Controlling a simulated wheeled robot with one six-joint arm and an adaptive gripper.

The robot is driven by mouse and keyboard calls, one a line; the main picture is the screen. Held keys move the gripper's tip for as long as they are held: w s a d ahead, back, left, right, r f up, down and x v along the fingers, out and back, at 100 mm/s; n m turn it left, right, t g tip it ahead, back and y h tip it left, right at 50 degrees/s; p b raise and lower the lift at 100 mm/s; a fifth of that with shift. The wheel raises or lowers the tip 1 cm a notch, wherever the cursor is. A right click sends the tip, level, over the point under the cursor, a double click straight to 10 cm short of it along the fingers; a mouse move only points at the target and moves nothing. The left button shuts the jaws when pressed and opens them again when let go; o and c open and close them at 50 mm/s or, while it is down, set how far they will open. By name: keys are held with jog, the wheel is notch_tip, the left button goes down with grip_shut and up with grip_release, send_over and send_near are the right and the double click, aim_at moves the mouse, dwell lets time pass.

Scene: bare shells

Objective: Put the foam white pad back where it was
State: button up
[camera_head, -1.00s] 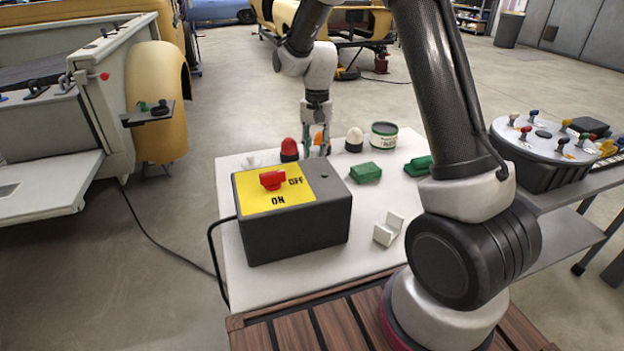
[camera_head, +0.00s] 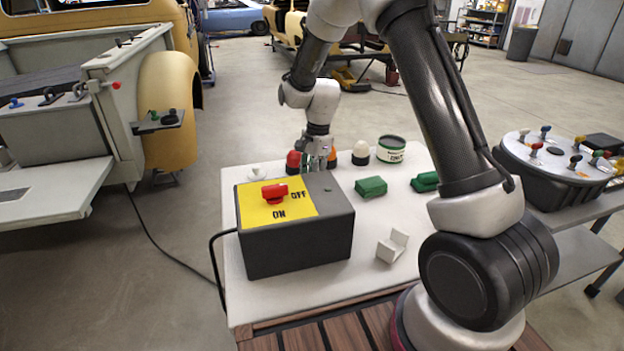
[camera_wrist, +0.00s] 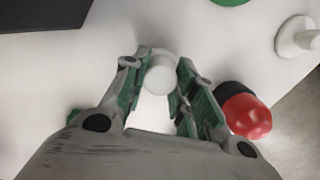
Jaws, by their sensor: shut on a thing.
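My gripper (camera_wrist: 160,85) is shut on a small white rounded piece (camera_wrist: 161,74), which I take for the foam white pad, between the fingertips in the wrist view. In the head view my gripper (camera_head: 318,163) is low over the far part of the white table top (camera_head: 290,292), behind the switch box. There the held piece is hidden by the box and the fingers. Whether it touches the table I cannot tell. A red-topped knob (camera_wrist: 246,116) stands close beside the fingers; it also shows in the head view (camera_head: 293,161).
A grey switch box (camera_head: 298,245) stands in front of my gripper. A white knob (camera_head: 258,172), a pale-topped knob (camera_head: 361,151), a green-white tin (camera_head: 391,148), green blocks (camera_head: 371,187) and a white bracket (camera_head: 393,246) stand around. An orange piece (camera_head: 332,157) is beside the gripper.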

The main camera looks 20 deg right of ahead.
jog(key=shift+f, duration=0.5)
jog(key=o, duration=1)
jog(key=shift+f, duration=0.1)
jog(key=shift+c, duration=0.2)
notch_tip(320, 180, up, 12)
jog(key=d+r, duration=0.1)
jog(key=d, duration=0.1)
jog(key=s+d+r+n+t, duration=0.2)
jog(key=s+d+r+n, duration=0.45)
jog(key=s+r, duration=0.6)
jog(key=s+d+n+t, duration=0.1)
jog(key=s+d+n, duration=0.2)
jog(key=s, duration=0.7)
jog(key=s+d+r+n+t+h, duration=0.1)
jog(key=s+d+n, duration=0.2)
jog(key=s, duration=0.6)
jog(key=shift+s+n, duration=0.35)
jog(key=shift+n, duration=0.5)
jog(key=shift+d+r, duration=0.1)
jog(key=shift+r, duration=0.05)
